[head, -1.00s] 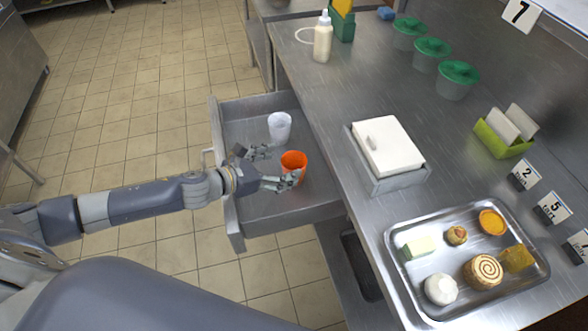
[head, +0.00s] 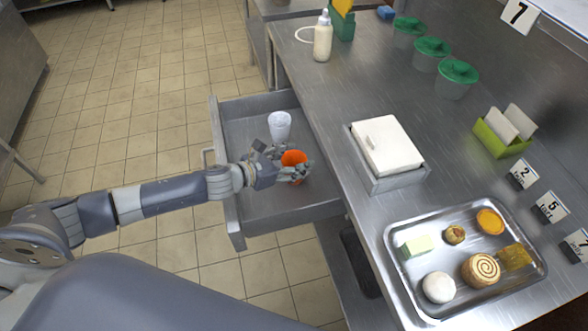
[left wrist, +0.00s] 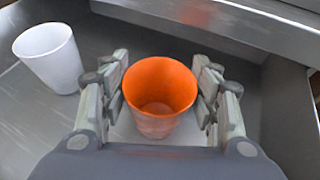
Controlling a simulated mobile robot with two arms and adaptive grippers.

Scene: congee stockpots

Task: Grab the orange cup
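The orange cup (head: 293,159) stands upright in the open metal drawer (head: 262,210). In the left wrist view the orange cup (left wrist: 158,92) sits between the two fingers of my left gripper (left wrist: 160,95). In the head view my left gripper (head: 284,162) reaches around the cup from the left and partly hides it. The fingers are spread on either side of the cup, with narrow gaps showing. My right gripper is not in view.
A white cup (head: 279,126) stands behind the orange one in the drawer; it also shows in the left wrist view (left wrist: 50,58). The counter (head: 330,120) edge and a white-lidded box (head: 388,146) lie to the right. The drawer front is clear.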

